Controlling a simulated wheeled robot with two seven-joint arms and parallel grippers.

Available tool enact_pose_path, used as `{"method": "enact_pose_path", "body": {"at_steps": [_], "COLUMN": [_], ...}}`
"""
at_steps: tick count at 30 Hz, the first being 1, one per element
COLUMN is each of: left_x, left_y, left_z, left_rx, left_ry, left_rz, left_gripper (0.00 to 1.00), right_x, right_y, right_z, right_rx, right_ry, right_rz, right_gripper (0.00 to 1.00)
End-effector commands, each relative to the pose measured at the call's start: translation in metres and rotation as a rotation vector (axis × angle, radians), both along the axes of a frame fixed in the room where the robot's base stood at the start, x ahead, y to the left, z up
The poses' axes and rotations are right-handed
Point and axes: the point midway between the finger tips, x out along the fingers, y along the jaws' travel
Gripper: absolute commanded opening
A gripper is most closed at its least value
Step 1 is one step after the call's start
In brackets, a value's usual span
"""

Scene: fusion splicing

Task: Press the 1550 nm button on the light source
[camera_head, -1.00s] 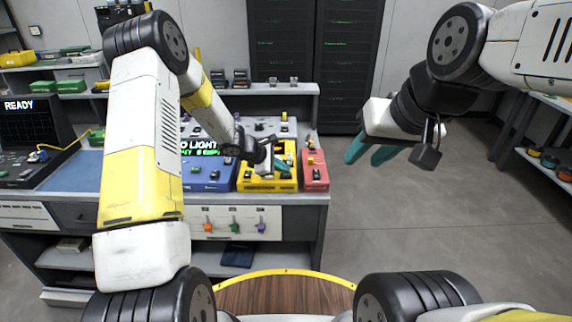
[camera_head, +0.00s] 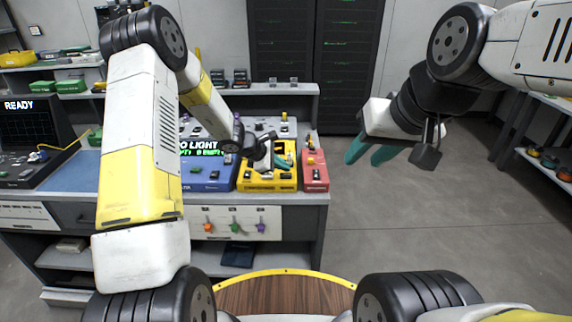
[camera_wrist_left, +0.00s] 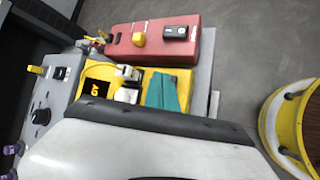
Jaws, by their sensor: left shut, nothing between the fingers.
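A yellow instrument box (camera_head: 268,183), which I take to be the light source, stands on the bench between a blue box and a red box. In the left wrist view the yellow box (camera_wrist_left: 152,75) shows a dark display with yellow letters, partly cut off from sight. My left gripper (camera_head: 282,162) is shut and empty over the yellow box; its teal fingers (camera_wrist_left: 168,92) cover part of the box's top. The 1550 nm label cannot be read, and I cannot tell whether the fingertips touch a button. My right gripper (camera_head: 370,153) hangs open and empty over the floor.
The blue box (camera_head: 208,182) with a lit "LIGHT" display is left of the yellow box. The red box (camera_head: 315,178) with a yellow knob and black switch (camera_wrist_left: 177,32) is close on its right, at the bench's right end. Open floor lies beyond.

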Motion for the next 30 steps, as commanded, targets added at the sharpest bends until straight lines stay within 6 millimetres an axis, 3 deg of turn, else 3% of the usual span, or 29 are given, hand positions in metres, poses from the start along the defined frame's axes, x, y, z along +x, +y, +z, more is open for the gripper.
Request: {"method": "enact_pose_path", "body": {"at_steps": [11,24,30], "left_x": [0.0,0.0,0.0], "left_y": [0.0,0.0,0.0], "left_z": [0.004,0.044,0.053], "left_rx": [0.0,0.0,0.0], "left_ry": [0.0,-0.003,0.0], "left_rz": [0.0,-0.002,0.0], "left_gripper": [0.0,0.0,0.0], "right_x": [0.0,0.0,0.0], "right_y": [0.0,0.0,0.0], "right_z": [0.0,0.0,0.0], "right_rx": [0.0,0.0,0.0], "right_ry": [0.0,0.0,0.0], "right_rz": [0.0,0.0,0.0], "right_gripper": [0.36,0.36,0.36]}}
